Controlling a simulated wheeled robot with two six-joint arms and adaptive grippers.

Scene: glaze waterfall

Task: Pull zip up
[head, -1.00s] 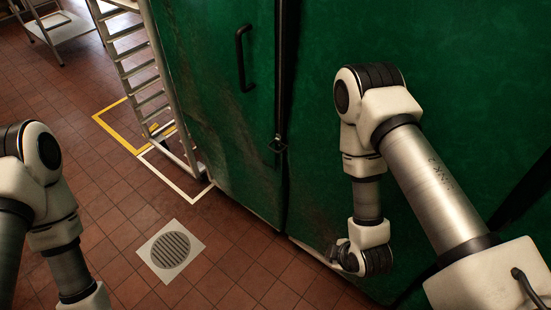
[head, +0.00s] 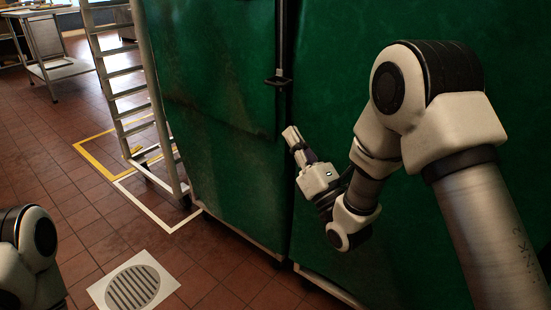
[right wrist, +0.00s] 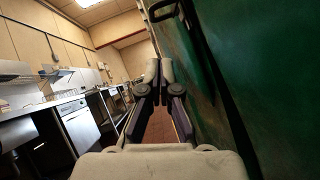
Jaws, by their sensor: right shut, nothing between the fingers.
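A tall green cover (head: 215,130) has a dark vertical zip seam (head: 287,35) with a small dark zip slider (head: 278,81) on it in the head view. My right gripper (head: 291,132) is shut and empty, pointing up, just below and slightly right of the slider and apart from it. In the right wrist view my right gripper (right wrist: 160,70) shows its two fingers together, with the green cover (right wrist: 225,85) on the right. My left gripper is out of view; only part of that arm shows at the lower left.
A metal rack (head: 130,95) stands left of the cover. A floor drain (head: 134,287) and yellow and white floor markings lie on the tiles. A steel table (head: 45,40) stands far back left. In the right wrist view, counters (right wrist: 70,105) line the left side.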

